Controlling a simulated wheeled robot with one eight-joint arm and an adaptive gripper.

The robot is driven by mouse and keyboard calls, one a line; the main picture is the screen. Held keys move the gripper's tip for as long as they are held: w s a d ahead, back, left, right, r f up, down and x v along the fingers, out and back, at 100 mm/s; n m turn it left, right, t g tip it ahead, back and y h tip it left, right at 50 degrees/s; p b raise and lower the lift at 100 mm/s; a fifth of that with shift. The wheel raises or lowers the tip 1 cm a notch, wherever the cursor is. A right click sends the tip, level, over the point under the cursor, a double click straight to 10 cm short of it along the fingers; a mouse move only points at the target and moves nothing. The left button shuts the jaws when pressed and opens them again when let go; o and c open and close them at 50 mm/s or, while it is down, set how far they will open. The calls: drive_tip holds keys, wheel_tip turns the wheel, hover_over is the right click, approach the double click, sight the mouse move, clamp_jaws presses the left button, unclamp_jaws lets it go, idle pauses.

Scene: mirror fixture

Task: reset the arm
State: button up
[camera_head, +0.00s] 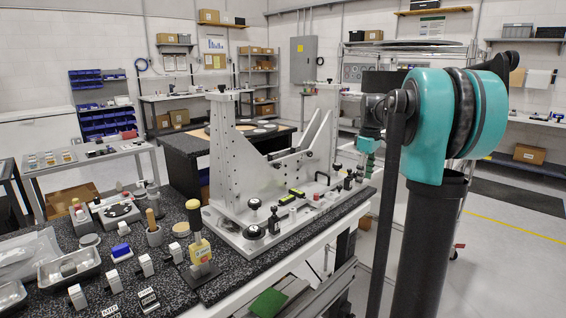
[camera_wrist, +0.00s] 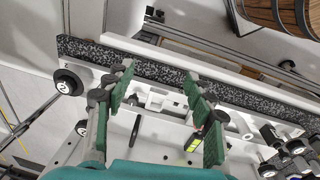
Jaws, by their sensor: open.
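My arm rises at the right of the head view, a dark upright link with a teal joint at its top. Its far end reaches toward the mirror fixture (camera_head: 225,150), a grey metal frame with knobs on a bench. Below and between the fingers lie the fixture's pale base plate (camera_wrist: 150,125) and small fittings. I cannot tell the exact gap to them.
The speckled black bench (camera_head: 165,262) carries metal trays (camera_head: 70,268), small blocks and a yellow-handled tool (camera_head: 200,250) at the left. A dark table (camera_head: 180,160) stands behind the fixture. Open floor (camera_head: 510,235) lies to the right.

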drive_tip(key=s+a+f+m+t, duration=0.1)
drive_tip(key=s+a+f+m, duration=0.2)
drive_tip(key=s+f, duration=0.5)
drive_tip(key=s+a+f+m+t, duration=0.1)
drive_tip(key=s+a+f+m, duration=0.2)
drive_tip(key=s+f, duration=0.5)
drive_tip(key=s+a+f+m+t, duration=0.1)
drive_tip(key=s+a+f+m, duration=0.2)
drive_tip(key=s+f, duration=0.5)
drive_tip(key=s, duration=0.5)
drive_tip(key=shift+s+f+m, duration=0.25)
drive_tip(key=shift+s+m, duration=0.15)
drive_tip(key=shift+a, duration=0.1)
